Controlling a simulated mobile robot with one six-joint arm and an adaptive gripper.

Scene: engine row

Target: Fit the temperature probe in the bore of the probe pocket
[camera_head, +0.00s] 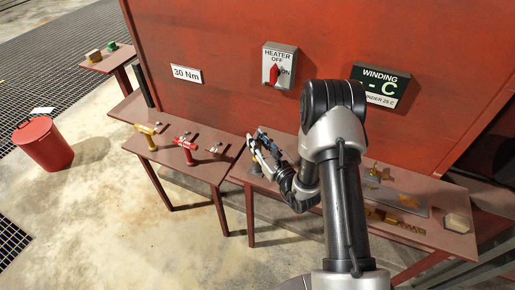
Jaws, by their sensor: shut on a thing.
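My gripper (257,138) is over the left end of the right-hand table (430,238), its fingers pointing away toward the red wall. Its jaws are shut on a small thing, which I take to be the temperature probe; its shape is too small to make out. A small dark grey piece (256,169) shows just below the fingers; I cannot tell whether it is the probe pocket. No bore is visible. My arm hides the middle of this table.
Brass pieces (390,218) and a beige block (457,222) are on the right table. The red wall carries a heater switch (279,66). A red bin (43,144) stands on open floor.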

